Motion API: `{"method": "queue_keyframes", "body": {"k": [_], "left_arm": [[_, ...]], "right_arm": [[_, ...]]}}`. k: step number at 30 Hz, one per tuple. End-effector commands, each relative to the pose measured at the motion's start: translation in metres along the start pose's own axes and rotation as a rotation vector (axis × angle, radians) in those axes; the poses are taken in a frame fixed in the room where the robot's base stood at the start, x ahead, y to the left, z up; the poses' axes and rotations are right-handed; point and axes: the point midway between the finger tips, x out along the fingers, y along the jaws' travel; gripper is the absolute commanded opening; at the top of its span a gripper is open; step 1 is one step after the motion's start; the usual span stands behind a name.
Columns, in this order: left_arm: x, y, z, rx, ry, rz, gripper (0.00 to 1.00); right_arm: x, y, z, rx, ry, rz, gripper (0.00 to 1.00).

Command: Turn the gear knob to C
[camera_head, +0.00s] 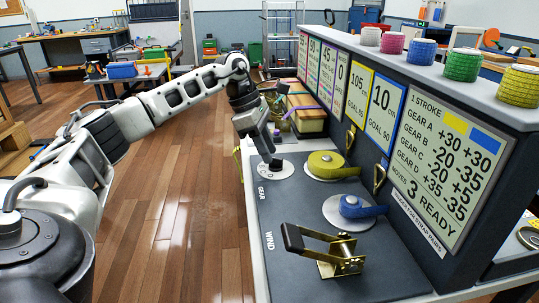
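The gear knob (275,162) stands on a white round dial (286,171) at the far end of the dark bench top, beside the printed word GEAR. My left gripper (270,155) points down from above at the knob. Its fingers are small and dark against the knob, so whether they are shut on it does not show. The gripper hides part of the dial. A few letters show at the dial's left edge, but the knob's setting cannot be read. The sign board (447,165) lists gears A to D and reads "MOVES 3 READY". My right gripper is out of view.
A yellow strap roll (325,163) and a blue strap roll (352,206) sit on white discs right of the dial. A ratchet with a black handle (292,238) stands up nearer me. The panel wall (345,45) borders the right. Open floor (185,215) lies left.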

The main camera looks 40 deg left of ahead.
Motion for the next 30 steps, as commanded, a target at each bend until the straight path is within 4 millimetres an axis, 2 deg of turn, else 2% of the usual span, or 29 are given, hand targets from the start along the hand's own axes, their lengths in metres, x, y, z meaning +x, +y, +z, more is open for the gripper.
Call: {"method": "queue_keyframes", "body": {"k": [6, 14, 15, 18, 30], "left_arm": [[0.016, 0.0, 0.0, 0.001, 0.001, -0.001, 0.32], [0.017, 0.0, 0.0, 0.001, 0.0, 0.0, 0.32], [0.017, 0.0, 0.0, 0.001, 0.0, 0.0, 0.26], [0.017, 0.0, 0.0, 0.001, 0.0, 0.0, 0.0], [0.016, -0.001, 0.0, -0.035, 0.0, 0.017, 0.0]], "right_arm": [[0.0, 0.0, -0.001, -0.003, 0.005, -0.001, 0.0], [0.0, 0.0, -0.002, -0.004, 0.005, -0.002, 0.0], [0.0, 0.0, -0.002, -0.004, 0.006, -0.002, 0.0], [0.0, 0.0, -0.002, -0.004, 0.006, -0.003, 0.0], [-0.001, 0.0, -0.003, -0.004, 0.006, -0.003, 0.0]]}}
